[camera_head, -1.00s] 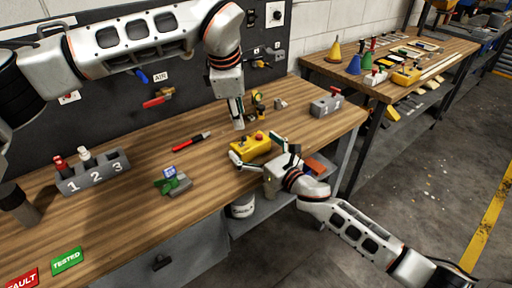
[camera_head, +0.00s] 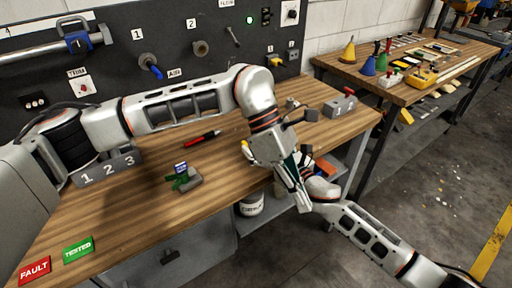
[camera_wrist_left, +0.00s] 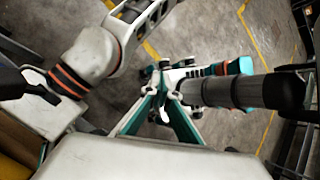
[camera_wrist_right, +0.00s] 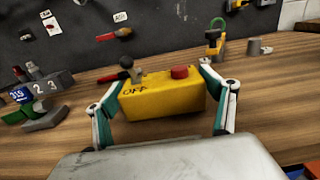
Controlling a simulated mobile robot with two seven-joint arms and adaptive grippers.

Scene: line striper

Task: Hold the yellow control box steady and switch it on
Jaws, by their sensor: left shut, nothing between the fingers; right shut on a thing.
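The yellow control box (camera_wrist_right: 165,103) is on the wooden bench in the right wrist view, with a red button (camera_wrist_right: 180,72), a black-knobbed lever (camera_wrist_right: 128,66) and dark "OFF" lettering (camera_wrist_right: 134,91). My right gripper (camera_wrist_right: 162,82) is shut on it, one finger on each side. In the head view, my left arm hides nearly all of the box; a small yellow bit shows. My left gripper (camera_head: 302,205) is shut and empty, pointing down past the bench's front edge, in front of the right gripper. Its closed fingers (camera_wrist_left: 168,88) show in the left wrist view.
A numbered grey holder (camera_head: 105,168), a red screwdriver (camera_head: 202,139) and a green-and-grey item (camera_head: 185,180) are on the bench. The dark panel (camera_head: 115,70) stands behind, with a green light (camera_head: 250,20). The front left bench area is clear apart from FAULT and TESTED signs.

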